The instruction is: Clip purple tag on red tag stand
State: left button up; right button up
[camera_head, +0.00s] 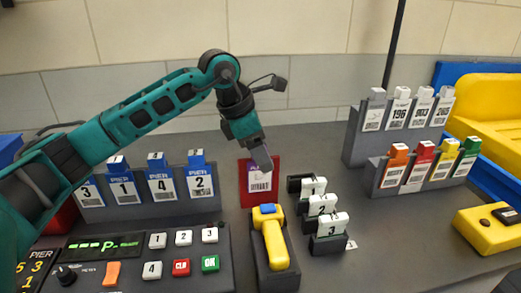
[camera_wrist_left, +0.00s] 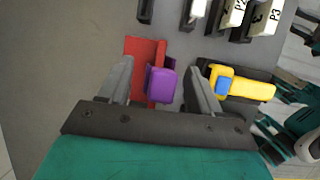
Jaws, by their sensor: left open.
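The red tag stand (camera_head: 245,187) is an upright red panel on the grey table, near the middle of the head view. The purple tag (camera_head: 261,161) has a purple top and a white label that shows in front of the red panel. My left gripper (camera_head: 261,166) comes down from above the stand. In the left wrist view its open fingers (camera_wrist_left: 161,88) are on either side of the purple tag (camera_wrist_left: 163,84), with a gap to each finger. The red stand (camera_wrist_left: 142,55) lies right beside the tag; whether the tag is clipped on cannot be told.
A yellow scanner (camera_head: 273,243) sits in a dark holder in front of the stand. Black holders with white numbered tags (camera_head: 323,204) stand to the right. Blue-topped PIER tags (camera_head: 160,184) and a keypad (camera_head: 183,267) are at left. A grey rack (camera_head: 402,130) holds more tags at right.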

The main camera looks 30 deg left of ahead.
pick_arm(q)
jog(key=shift+r, duration=0.1)
jog(key=p+v, duration=0.1)
jog(key=v, duration=1.1)
jog(key=shift+r, duration=0.35)
jog(key=shift+s+a, duration=0.1)
jog(key=shift+s, duration=0.05)
